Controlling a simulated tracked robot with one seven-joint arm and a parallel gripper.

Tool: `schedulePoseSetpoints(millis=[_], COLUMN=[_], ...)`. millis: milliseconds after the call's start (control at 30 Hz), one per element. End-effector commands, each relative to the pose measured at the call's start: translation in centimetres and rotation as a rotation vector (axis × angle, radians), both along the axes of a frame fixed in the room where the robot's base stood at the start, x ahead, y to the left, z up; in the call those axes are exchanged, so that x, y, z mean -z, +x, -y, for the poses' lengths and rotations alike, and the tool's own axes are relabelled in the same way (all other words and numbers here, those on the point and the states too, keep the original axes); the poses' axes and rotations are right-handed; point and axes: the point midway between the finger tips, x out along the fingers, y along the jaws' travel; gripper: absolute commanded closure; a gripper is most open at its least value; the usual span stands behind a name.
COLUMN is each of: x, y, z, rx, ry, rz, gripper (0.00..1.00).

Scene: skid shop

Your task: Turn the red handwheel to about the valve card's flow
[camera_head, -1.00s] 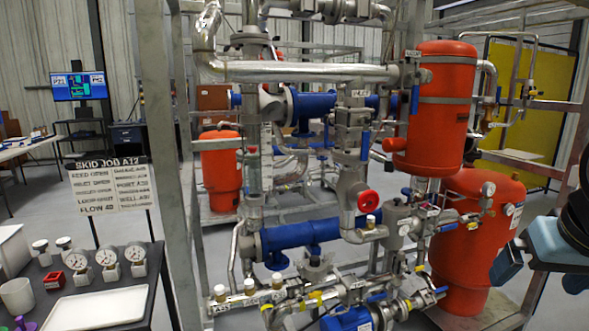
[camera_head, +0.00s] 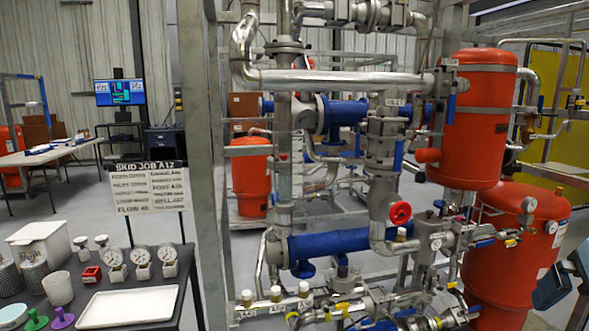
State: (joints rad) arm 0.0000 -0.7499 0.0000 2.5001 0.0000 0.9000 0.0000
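The red handwheel (camera_head: 400,213) sits on a silver valve body right of the picture's middle, in front of the pipework and left of the red tanks. The valve card is a white sign (camera_head: 148,188) headed "SKID JOB A12", standing behind the side table; its lower left line reads "FLOW" with a number too blurred to be sure of. Part of my arm (camera_head: 556,285) shows at the right edge, well apart from the handwheel. My gripper's fingers are not in view.
A dark table (camera_head: 185,290) at the lower left holds a white tray (camera_head: 127,306), several gauges (camera_head: 141,256), a white box (camera_head: 40,243) and small parts. A steel frame post (camera_head: 203,150) stands between table and skid. Red tanks (camera_head: 512,240) stand at the right.

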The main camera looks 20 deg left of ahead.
Motion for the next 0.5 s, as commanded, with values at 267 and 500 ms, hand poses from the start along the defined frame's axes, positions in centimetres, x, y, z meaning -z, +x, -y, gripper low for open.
schedulePoseSetpoints(millis=[267,500], x=[0.0,0.3], y=[0.1,4.3], z=[0.0,0.2], rx=[0.0,-0.021], ry=[0.0,-0.051], rz=[0.001,0.074], gripper=[0.0,0.0])
